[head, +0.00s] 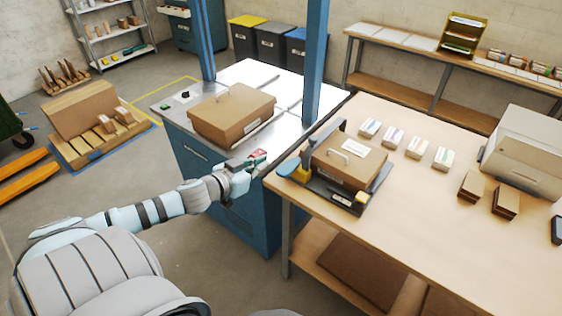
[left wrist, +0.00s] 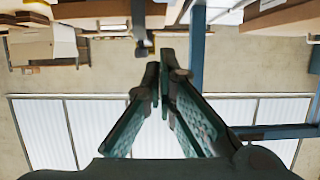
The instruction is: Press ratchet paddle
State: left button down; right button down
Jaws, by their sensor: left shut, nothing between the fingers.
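My left gripper (head: 247,164) reaches in from the left at the near corner of the metal-topped blue cabinet. In the left wrist view its two fingers (left wrist: 160,66) come together at the tips with nothing between them. A small red piece (head: 259,155) shows right at the fingertips; I cannot tell whether they touch it. I cannot pick out the ratchet paddle for certain. A black-framed device (head: 317,184) with a brown case, a blue-and-yellow part (head: 289,167) and a yellow block stands on the wooden table, just right of the gripper. My right gripper is not in view.
A brown case (head: 230,115) lies on the metal top (head: 256,73), between blue posts (head: 315,60). The wooden table (head: 430,215) carries small packs, brown boxes and a large pale machine (head: 525,150). Open floor lies left of the cabinet.

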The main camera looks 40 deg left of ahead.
pick_arm(q)
jog(key=shift+a+f, duration=0.1)
jog(key=shift+f, duration=0.05)
jog(key=b, duration=0.7)
send_over(280, 174)
notch_tip(280, 174, down, 4)
jog(key=shift+s+r, duration=0.1)
jog(key=shift+r, duration=0.15)
jog(key=f, duration=0.3)
jog(key=shift+w+f, duration=0.1)
jog(key=shift+w, duration=0.2)
jog(key=shift+s+f, duration=0.15)
jog(key=shift+f, duration=0.2)
